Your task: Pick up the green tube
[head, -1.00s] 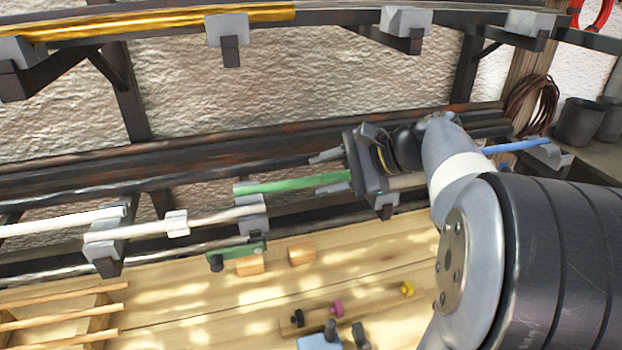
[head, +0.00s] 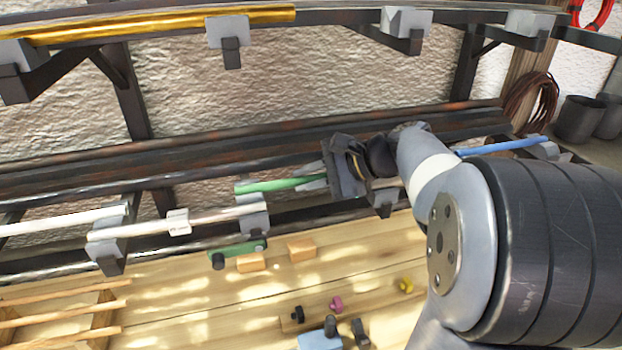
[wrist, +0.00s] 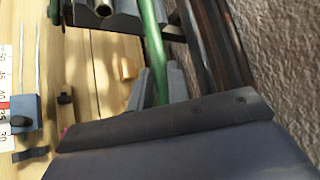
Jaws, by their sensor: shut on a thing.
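The green tube (head: 270,186) lies lengthwise along the lower rack, its left end by a grey bracket (head: 254,216). My gripper (head: 312,178) is at the right part of the tube, with its jaws shut on it. In the wrist view the tube (wrist: 152,40) runs from the top down between the grey fingers (wrist: 158,88). The tube's far end beyond my gripper is hidden behind the gripper body in the head view. I cannot tell whether the tube is clear of its brackets.
A blue tube (head: 500,147) lies on the rack to the right, behind my arm. White and pale tubes (head: 60,222) rest at the left. Dark rusty bars (head: 200,163) run behind. The wooden bench (head: 200,300) below holds wooden blocks, coloured knobs and a green clamp (head: 237,250).

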